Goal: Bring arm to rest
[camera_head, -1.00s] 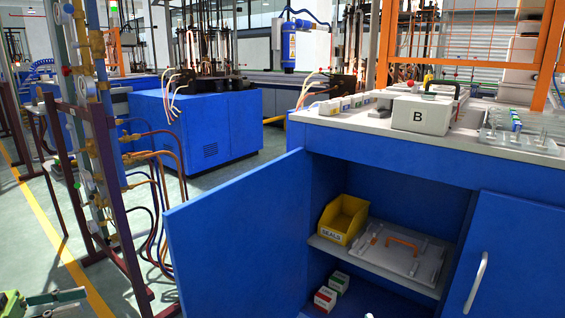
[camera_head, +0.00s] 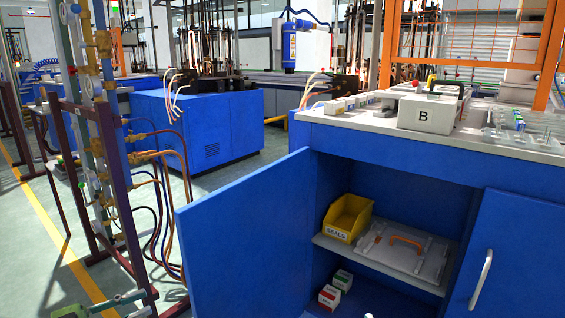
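My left gripper (camera_head: 143,302) is at the bottom left edge of the head view, partly cut off by the frame. Its two grey-green fingers show apart, with nothing visible between them. It is left of the open blue cabinet door (camera_head: 245,240), in front of the pipe rack, and appears clear of the door.
A white box B (camera_head: 427,115) stands on the worktop. Pipes and hoses (camera_head: 165,205) stand at left.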

